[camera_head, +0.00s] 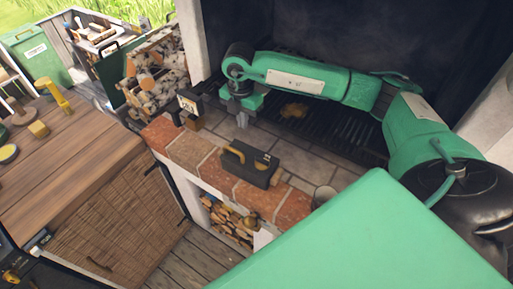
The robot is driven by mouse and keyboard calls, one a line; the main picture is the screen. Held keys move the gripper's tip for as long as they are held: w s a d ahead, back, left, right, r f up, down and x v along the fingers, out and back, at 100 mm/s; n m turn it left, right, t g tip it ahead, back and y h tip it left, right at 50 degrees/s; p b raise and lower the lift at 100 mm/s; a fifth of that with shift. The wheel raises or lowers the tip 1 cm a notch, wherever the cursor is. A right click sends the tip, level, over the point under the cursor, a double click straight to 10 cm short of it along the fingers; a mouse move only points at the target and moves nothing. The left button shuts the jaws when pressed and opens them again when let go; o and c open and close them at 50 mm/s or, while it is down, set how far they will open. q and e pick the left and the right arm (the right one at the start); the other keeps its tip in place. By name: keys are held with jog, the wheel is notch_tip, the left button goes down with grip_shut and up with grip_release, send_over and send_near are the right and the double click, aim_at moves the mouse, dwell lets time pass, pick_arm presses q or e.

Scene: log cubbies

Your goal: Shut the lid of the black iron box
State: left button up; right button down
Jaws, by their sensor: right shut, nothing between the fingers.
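A low black box (254,170) with a yellowish handle sits on the brick and tile ledge in the middle of the head view. It looks like the black iron box; how its lid stands is too small to tell. My right gripper (241,118) points down above the tiles, behind the box and apart from it. It is shut and empty. My right arm reaches in from the right across the hearth. My left gripper is not in view.
A small dark upright object (188,104) stands at the ledge's left end, near stacked logs (160,75). A grey cup (323,195) stands to the right of the box. A wooden counter (70,145) is at the left. Tiles around the box are mostly clear.

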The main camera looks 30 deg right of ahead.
notch_tip(320, 180, up, 6)
jog(key=p, duration=0.2)
jog(key=shift+p, duration=0.3)
notch_tip(320, 180, up, 14)
jog(key=b, duration=0.4)
jog(key=shift+f, duration=0.15)
jog(key=shift+f, duration=0.1)
dwell(0.4)
